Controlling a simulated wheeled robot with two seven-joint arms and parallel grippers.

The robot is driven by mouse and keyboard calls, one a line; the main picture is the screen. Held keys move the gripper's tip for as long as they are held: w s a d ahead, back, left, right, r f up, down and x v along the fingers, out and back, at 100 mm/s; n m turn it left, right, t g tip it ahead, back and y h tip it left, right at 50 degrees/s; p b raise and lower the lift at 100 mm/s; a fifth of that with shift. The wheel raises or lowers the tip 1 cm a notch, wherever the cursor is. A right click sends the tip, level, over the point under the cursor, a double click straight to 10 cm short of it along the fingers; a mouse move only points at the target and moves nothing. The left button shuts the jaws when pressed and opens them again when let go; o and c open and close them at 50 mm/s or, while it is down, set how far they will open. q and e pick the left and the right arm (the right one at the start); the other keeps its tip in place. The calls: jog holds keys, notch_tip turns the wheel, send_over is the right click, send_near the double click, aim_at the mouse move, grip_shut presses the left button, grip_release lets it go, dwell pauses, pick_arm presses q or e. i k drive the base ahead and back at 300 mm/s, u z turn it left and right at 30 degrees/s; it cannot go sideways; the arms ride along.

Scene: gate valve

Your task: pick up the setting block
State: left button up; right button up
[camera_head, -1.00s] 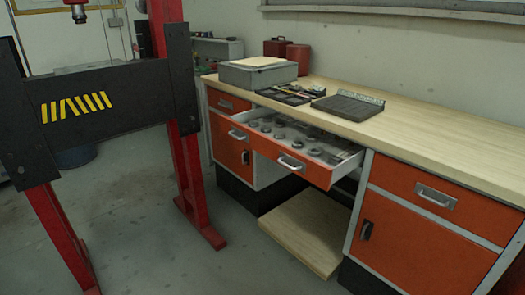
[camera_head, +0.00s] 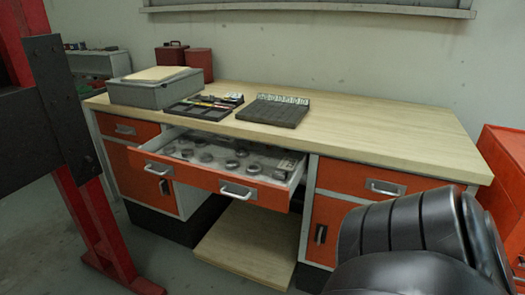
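I cannot single out a setting block for sure. A dark flat block-like item (camera_head: 272,112) with a row of small pale pieces along its back edge lies on the wooden bench top (camera_head: 380,138). Below it, an orange drawer (camera_head: 208,183) stands pulled open, with several round grey metal parts (camera_head: 205,157) inside. A black padded shape at the lower right covers part of the right cabinet; I cannot tell what it is. Neither of my grippers shows in view.
A grey box (camera_head: 155,92), a dark tray of tools (camera_head: 203,106) and two red canisters (camera_head: 198,62) stand on the bench's left. A red and black press frame (camera_head: 75,130) blocks the left. An orange cabinet (camera_head: 505,165) stands at right. A wooden board (camera_head: 245,245) lies below the drawer.

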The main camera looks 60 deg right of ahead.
aim_at(277, 174)
jog(key=z, duration=0.6)
jog(key=i, duration=0.85)
jog(key=z, duration=0.9)
